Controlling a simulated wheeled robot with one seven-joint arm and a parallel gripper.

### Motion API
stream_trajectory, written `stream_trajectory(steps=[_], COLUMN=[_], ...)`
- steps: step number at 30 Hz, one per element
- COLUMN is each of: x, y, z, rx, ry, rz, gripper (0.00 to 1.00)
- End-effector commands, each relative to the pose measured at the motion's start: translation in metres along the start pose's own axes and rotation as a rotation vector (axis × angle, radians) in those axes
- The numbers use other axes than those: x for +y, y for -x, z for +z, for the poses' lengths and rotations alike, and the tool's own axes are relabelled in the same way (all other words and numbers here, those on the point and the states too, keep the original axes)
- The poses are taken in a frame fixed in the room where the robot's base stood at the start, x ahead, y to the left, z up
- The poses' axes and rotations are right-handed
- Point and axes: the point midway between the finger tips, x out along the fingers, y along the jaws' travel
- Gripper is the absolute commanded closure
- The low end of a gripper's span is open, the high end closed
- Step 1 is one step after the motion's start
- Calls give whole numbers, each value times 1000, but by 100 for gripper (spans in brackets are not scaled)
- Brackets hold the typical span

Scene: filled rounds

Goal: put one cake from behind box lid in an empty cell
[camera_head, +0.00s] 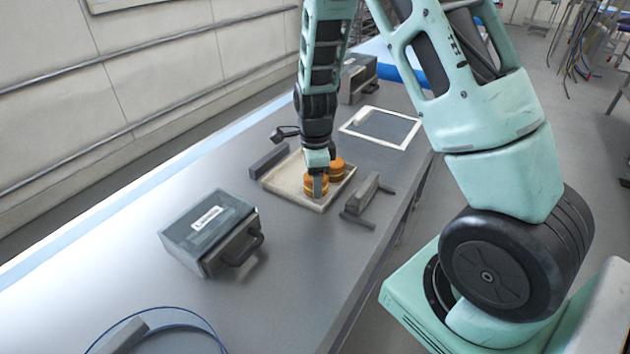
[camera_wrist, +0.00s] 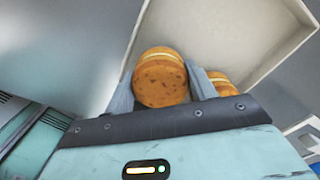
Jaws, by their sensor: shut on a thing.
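My gripper (camera_head: 317,184) points down over a shallow beige tray (camera_head: 283,179) on the table. It is shut on an orange-brown layered cake (camera_head: 309,188), with one finger on each side, as the wrist view also shows for this held cake (camera_wrist: 160,82). A second, similar cake (camera_head: 337,169) is right beside it in the tray; the wrist view shows part of this second cake (camera_wrist: 217,78) behind the right finger. Whether the held cake touches the tray floor I cannot tell. I see no dividers in the visible part of the tray.
A flat white-framed panel (camera_head: 403,143) lies beyond the tray. Dark blocks stand close on both sides, one left (camera_head: 268,160) and one with handles right (camera_head: 361,194). A grey case (camera_head: 207,228) is nearer. A blue-rimmed round thing (camera_head: 207,327) lies at the front. Table between is bare.

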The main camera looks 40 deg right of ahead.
Motion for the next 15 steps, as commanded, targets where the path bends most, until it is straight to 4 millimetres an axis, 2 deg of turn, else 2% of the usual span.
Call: stream_trajectory(steps=[4,15], x=[0,0], y=[-13,-18], z=[0,0], rx=[-1,-1], ry=[-1,-1], rz=[0,-1], gripper=[54,54])
